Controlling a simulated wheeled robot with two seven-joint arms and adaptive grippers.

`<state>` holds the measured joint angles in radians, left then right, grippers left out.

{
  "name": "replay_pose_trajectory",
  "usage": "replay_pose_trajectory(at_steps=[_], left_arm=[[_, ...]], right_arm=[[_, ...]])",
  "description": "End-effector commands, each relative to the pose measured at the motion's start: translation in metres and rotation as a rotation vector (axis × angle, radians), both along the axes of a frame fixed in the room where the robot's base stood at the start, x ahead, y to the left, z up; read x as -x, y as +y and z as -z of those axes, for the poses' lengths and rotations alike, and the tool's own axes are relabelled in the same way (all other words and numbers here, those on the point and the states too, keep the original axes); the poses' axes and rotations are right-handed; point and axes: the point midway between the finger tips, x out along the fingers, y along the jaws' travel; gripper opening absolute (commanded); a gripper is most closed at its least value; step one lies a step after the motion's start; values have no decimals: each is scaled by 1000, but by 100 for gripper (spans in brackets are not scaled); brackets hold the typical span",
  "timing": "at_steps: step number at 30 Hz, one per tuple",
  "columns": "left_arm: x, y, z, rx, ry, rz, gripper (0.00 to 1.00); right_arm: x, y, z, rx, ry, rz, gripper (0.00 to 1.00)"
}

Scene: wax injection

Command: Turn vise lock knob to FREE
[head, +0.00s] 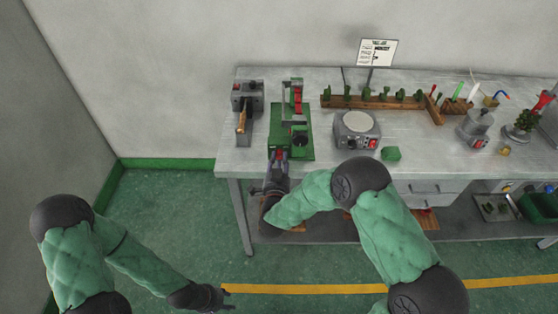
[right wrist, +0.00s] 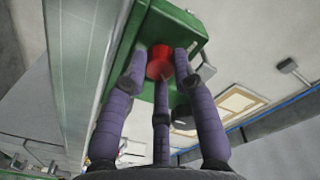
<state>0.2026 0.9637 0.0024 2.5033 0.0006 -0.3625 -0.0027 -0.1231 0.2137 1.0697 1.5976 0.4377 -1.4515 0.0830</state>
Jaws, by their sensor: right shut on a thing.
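The green vise (head: 306,146) stands at the front edge of the bench, left of its middle, with an upright frame and a red part. A red knob (right wrist: 159,62) sits on the vise's green body (right wrist: 190,25) in the right wrist view. My right gripper (head: 276,168) reaches the front of the vise from below. In the right wrist view its purple fingers (right wrist: 162,75) are closed around the red knob. No FREE marking can be read. My left gripper (head: 218,298) hangs low over the floor at the left, away from the bench; its fingers are too small to judge.
The grey bench (head: 222,158) carries a tool with a wooden handle (head: 242,122) left of the vise. A wooden rack (head: 372,101) lies behind. The floor at left is clear.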

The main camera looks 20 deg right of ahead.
Motion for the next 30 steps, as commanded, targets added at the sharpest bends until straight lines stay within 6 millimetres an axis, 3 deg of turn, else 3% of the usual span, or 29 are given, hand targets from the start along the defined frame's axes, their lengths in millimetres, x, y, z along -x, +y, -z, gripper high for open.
replay_pose_trajectory(at_steps=[30], left_arm=[[0, 0, -5, 0, 0, 0, 40]], right_arm=[[1, -1, 3, 863, 253, -2, 0]])
